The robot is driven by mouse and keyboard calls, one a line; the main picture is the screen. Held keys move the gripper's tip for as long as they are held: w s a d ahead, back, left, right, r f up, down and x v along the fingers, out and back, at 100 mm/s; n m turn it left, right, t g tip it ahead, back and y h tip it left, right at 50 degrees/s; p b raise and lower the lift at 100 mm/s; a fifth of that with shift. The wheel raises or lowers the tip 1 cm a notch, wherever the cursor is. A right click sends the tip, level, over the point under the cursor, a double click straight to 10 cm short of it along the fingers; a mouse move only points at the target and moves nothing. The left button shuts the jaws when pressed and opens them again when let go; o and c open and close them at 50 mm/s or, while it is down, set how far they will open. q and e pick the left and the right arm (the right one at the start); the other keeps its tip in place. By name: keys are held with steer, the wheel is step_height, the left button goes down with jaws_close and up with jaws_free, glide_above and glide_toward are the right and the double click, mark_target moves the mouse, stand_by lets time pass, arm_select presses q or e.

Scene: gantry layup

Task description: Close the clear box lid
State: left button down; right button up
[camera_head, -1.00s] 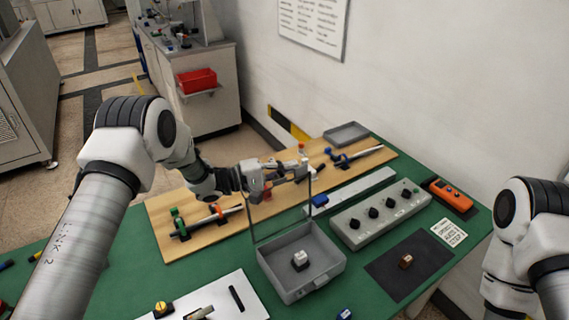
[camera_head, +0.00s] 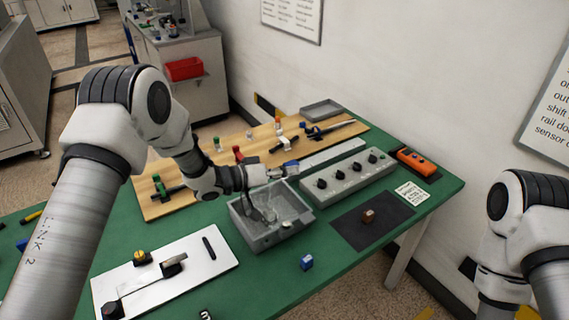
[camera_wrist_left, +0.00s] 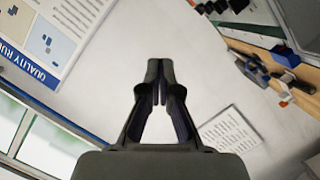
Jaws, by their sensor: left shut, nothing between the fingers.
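The grey box (camera_head: 262,240) stands on the green table in the head view. Its clear lid (camera_head: 285,205) no longer shows upright; it appears to lie down over the opening, with reflections on it. I cannot tell whether it sits fully flush. A small pale object shows dimly inside the box. My left gripper (camera_head: 277,172) is at the box's far edge, shut and empty; whether it touches the lid is unclear. The left wrist view shows its shut fingers (camera_wrist_left: 160,82) against the pale wall. My right arm shows at the right edge, its gripper out of frame.
A grey control box with black knobs (camera_head: 345,180) stands right of the box. A wooden board (camera_head: 160,205) with clamps lies behind, a white plate (camera_head: 205,262) front left. A blue block (camera_head: 306,262) sits in front. A dark mat (camera_head: 365,230) lies to the right.

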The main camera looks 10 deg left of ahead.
arm_select(q)
steer(key=s+d+f+m+b, duration=0.1)
steer(key=f+b, duration=0.1)
steer(key=f, duration=0.2)
steer(key=s+d+f+m+y+b, duration=0.1)
steer(key=s+d+f+m+b, duration=0.1)
steer(key=f+b, duration=0.1)
steer(key=s+d+f+m+t+b, duration=0.1)
steer(key=f+b, duration=0.2)
steer(key=f, duration=0.2)
steer(key=shift+s+d+f+y, duration=0.1)
steer(key=shift+s+d+y, duration=0.15)
steer(key=shift+s+y, duration=0.05)
steer(key=shift+s+f, duration=0.1)
steer(key=shift+f, duration=0.05)
